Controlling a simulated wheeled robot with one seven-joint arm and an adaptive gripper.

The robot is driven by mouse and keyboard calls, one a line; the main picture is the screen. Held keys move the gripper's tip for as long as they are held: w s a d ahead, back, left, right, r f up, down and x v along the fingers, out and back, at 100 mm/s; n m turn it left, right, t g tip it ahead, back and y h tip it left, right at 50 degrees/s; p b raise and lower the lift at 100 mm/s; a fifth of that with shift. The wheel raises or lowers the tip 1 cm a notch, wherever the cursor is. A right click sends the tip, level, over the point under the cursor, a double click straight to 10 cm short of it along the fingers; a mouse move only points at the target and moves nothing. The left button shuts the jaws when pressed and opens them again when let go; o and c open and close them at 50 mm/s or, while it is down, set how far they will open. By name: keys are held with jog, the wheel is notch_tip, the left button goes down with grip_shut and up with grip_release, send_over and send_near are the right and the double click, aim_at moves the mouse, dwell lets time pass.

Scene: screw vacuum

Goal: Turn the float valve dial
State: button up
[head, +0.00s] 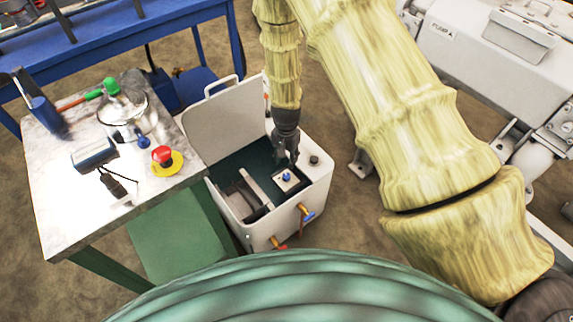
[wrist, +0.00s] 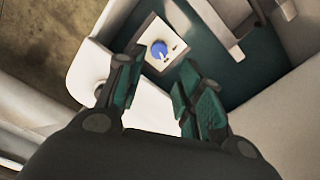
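The float valve dial (head: 287,177) is a small blue knob on a pale square plate inside an open white box (head: 317,176). In the wrist view the blue dial (wrist: 158,49) shows with a pale pointer, on its white plate (wrist: 150,30), just beyond the fingertips. My gripper (head: 286,158) points down into the box from above, close over the dial. In the wrist view the two fingers (wrist: 158,74) are apart with nothing between them. The gap between fingertips and dial is hard to judge.
The box's lid (head: 222,125) stands raised at its left back. Blue and orange-handled valves (head: 306,214) stick out of the box front. A worktable (head: 65,205) at the left holds a red button (head: 162,154), a metal pot and tools. White machinery (head: 480,60) stands at the right.

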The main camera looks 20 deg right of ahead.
jog(key=shift+r, duration=1.05)
jog(key=n+h, duration=0.1)
jog(key=n, duration=0.1)
send_over(303, 191)
notch_tip(303, 191, down, 5)
jog(key=shift+f, duration=0.2)
jog(key=s+f+n+y, duration=0.1)
jog(key=s+f+n, duration=0.15)
jog(key=s, duration=1.15)
jog(key=s+f+n, duration=0.2)
jog(key=s+n, duration=0.2)
jog(key=s, duration=0.9)
notch_tip(303, 191, up, 15)
jog(key=p, duration=1.4)
jog(key=shift+s+f, duration=0.2)
jog(key=shift+s, duration=0.05)
jog(key=shift+d, duration=0.1)
